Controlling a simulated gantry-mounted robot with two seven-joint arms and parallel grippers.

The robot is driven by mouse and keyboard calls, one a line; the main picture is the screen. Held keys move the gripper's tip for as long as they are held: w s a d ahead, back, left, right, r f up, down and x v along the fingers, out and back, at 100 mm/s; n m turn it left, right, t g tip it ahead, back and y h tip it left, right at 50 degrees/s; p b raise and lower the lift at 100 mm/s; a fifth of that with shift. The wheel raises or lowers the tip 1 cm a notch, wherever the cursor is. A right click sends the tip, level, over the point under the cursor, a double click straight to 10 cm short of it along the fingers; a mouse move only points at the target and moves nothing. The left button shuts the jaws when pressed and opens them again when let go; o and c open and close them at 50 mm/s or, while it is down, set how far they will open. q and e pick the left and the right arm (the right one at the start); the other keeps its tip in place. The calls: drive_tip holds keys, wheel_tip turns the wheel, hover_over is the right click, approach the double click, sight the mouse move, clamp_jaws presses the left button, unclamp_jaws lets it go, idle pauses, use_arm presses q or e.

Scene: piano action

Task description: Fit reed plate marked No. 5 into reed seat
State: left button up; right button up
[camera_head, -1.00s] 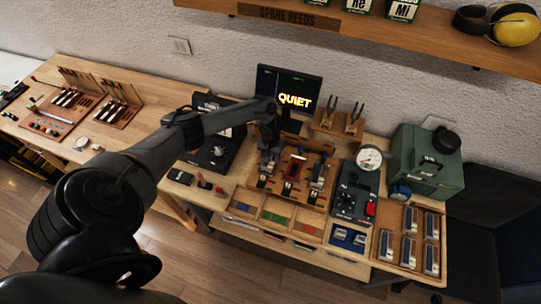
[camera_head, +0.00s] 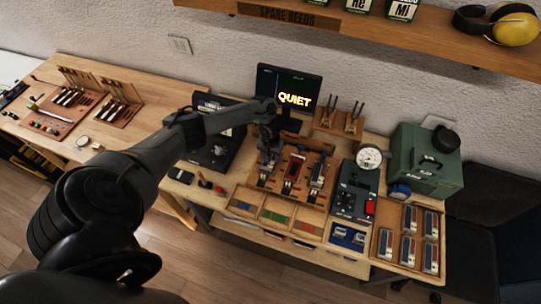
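My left arm reaches in from the left. Its gripper (camera_head: 267,166) points down over the left part of a wooden fixture (camera_head: 263,189) in the middle of the bench. The fingertips are too small and dark to tell whether they are open or hold anything. A red-framed part (camera_head: 294,168) stands in the middle of the fixture, and a metal part (camera_head: 317,172) stands to its right. Which of these is the reed seat I cannot tell. Several reed-like plates (camera_head: 408,248) lie in a wooden tray (camera_head: 397,261) at the right. No number is readable. My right gripper is not in view.
A sectioned tray (camera_head: 260,216) lies in front of the fixture. A dark control box (camera_head: 348,202) and a round gauge (camera_head: 368,157) stand to its right, then a green case (camera_head: 425,160). A monitor (camera_head: 288,92) reading "QUIET" and a plier rack (camera_head: 338,123) stand behind.

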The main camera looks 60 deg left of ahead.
use_arm(q)
drive_tip(key=o, duration=1.2)
drive_tip(key=shift+r+p, duration=0.75)
drive_tip(key=shift+r, duration=4.65)
